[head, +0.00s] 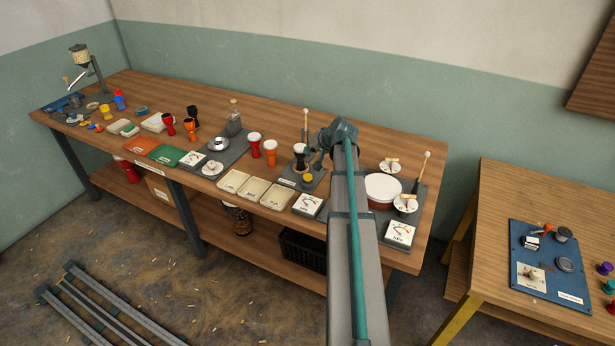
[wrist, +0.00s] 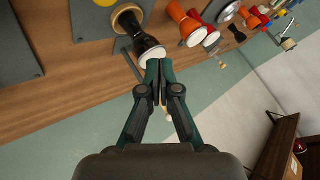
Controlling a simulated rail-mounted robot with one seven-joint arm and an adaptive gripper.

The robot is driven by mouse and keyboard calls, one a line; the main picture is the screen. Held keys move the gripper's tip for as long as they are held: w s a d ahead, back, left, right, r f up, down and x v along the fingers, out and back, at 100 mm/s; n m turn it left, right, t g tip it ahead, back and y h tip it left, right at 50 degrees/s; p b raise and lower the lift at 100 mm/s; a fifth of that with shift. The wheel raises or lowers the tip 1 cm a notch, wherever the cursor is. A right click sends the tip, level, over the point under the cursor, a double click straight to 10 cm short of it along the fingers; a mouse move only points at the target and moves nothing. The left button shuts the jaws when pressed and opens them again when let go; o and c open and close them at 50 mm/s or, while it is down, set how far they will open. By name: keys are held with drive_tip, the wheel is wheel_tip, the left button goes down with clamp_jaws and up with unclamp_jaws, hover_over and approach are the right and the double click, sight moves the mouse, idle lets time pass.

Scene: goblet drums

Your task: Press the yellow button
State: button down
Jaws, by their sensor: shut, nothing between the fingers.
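The yellow button (head: 308,178) sits on a grey plate (head: 292,180) near the middle of the workbench. A black goblet drum (head: 300,158) with a white head stands on the same plate, just behind the button. In the wrist view a yellow piece (wrist: 105,2), probably the button, is cut off by the top edge. My gripper (wrist: 161,62) is shut and empty, with its fingertips close to the black drum's white head (wrist: 148,54); I cannot tell whether they touch. In the head view my gripper is largely hidden by my arm, above and right of the button.
Red and orange drums (head: 270,152) stand left of the plate. Three cream trays (head: 256,190) and a dial gauge (head: 308,205) are in front. A stick (head: 305,122) rises behind it. A large white-topped drum (head: 382,188) stands to the right, beyond my arm.

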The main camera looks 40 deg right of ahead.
drive_tip(key=shift+f, duration=0.15)
drive_tip(key=b, duration=0.3)
hover_over(307, 175)
drive_tip(key=s, duration=0.1)
wheel_tip(307, 175, down, 7)
drive_tip(key=shift+f, duration=0.1)
drive_tip(key=shift+f+b, duration=0.65)
drive_tip(key=shift+f, duration=0.05)
drive_tip(key=shift+f, duration=0.15)
idle(0.9)
drive_tip(key=shift+f+b, duration=0.25)
drive_tip(key=shift+b, duration=0.2)
drive_tip(key=shift+s+f+b, duration=0.1)
drive_tip(key=shift+f+b, duration=0.55)
drive_tip(key=shift+f, duration=0.35)
idle(1.0)
drive_tip(key=shift+r, duration=0.1)
drive_tip(key=shift+r+p, duration=0.6)
drive_tip(key=shift+r, duration=0.7)
